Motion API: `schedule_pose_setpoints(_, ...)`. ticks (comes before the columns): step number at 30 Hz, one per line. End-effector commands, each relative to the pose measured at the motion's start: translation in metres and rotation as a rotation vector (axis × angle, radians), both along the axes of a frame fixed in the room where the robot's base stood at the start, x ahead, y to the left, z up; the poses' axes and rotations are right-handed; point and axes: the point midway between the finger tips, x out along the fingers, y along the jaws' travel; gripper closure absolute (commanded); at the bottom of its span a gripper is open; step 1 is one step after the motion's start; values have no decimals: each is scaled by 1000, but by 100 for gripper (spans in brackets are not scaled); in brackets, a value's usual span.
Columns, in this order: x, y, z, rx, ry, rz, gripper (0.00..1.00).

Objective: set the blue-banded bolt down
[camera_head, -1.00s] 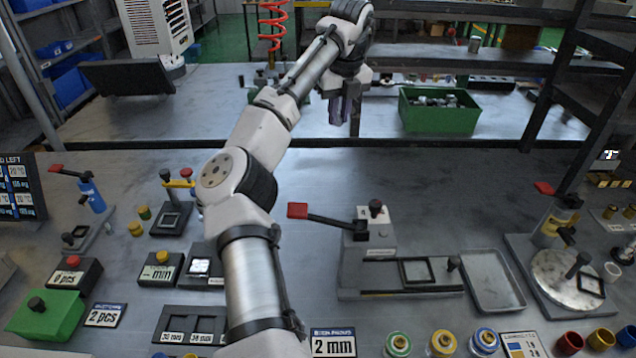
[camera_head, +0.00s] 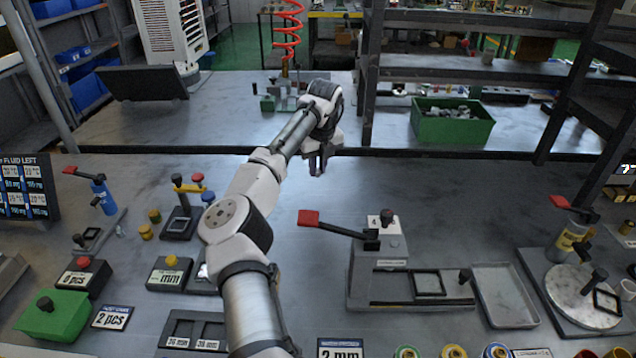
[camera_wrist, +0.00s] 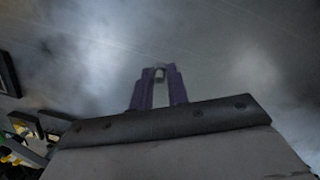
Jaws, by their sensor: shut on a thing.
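My gripper (camera_head: 317,168) hangs low in the middle of the head view, over the far part of the near grey table (camera_head: 330,195). In the wrist view my gripper (camera_wrist: 160,76) shows two purple fingers close together with their tips on a small grey piece (camera_wrist: 160,73), the visible end of the bolt. Its blue band is not visible; most of the bolt is hidden by the fingers. I cannot tell how far it is above the table.
A press with a red lever (camera_head: 308,218) stands to the right, beside a shallow grey tray (camera_head: 506,295). Buttons and gauge blocks fill the left, with a green box (camera_head: 55,318). A green bin (camera_head: 452,122) stands on the back table. The table around my gripper is clear.

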Motion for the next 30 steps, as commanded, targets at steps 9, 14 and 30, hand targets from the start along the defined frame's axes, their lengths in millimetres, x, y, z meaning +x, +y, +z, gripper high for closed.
schedule_pose_setpoints(9, 0, 0, -28, 0, 0, 0, 100)
schedule_pose_setpoints(14, 0, 0, -52, 0, 1, 0, 100)
schedule_pose_setpoints(30, 0, 0, -64, 1, -2, 0, 73)
